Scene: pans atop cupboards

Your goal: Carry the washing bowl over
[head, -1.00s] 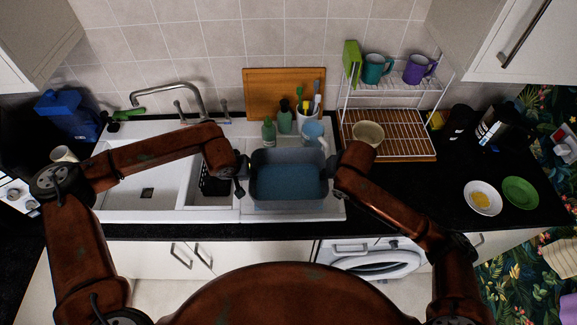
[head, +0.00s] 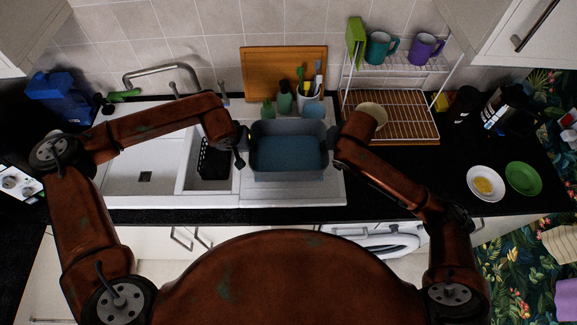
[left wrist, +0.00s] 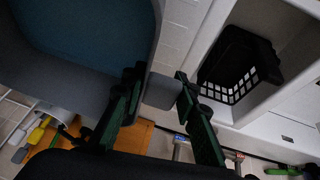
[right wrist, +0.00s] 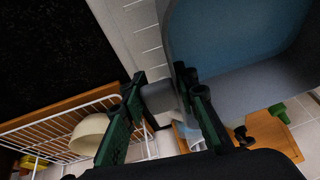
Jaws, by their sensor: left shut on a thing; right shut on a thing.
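The washing bowl (head: 289,172) is a grey rectangular tub with a blue inside, level over the ribbed draining board right of the sink. Whether it touches the board is unclear. My left gripper (head: 242,150) is shut on the grey handle at its left end; the left wrist view shows the handle (left wrist: 160,90) between the fingers (left wrist: 158,80). My right gripper (head: 335,145) is shut on the opposite handle, also seen in the right wrist view (right wrist: 160,97). Whether the blue inside is water cannot be told.
A black basket (head: 213,160) stands in the small sink. Green bottles (head: 285,100), a utensil pot (head: 309,103) and a blue jug (head: 313,112) are close behind the bowl. A wire rack (head: 400,72) and beige bowl (head: 371,113) stand right. Black counter before the plates (head: 485,184) is clear.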

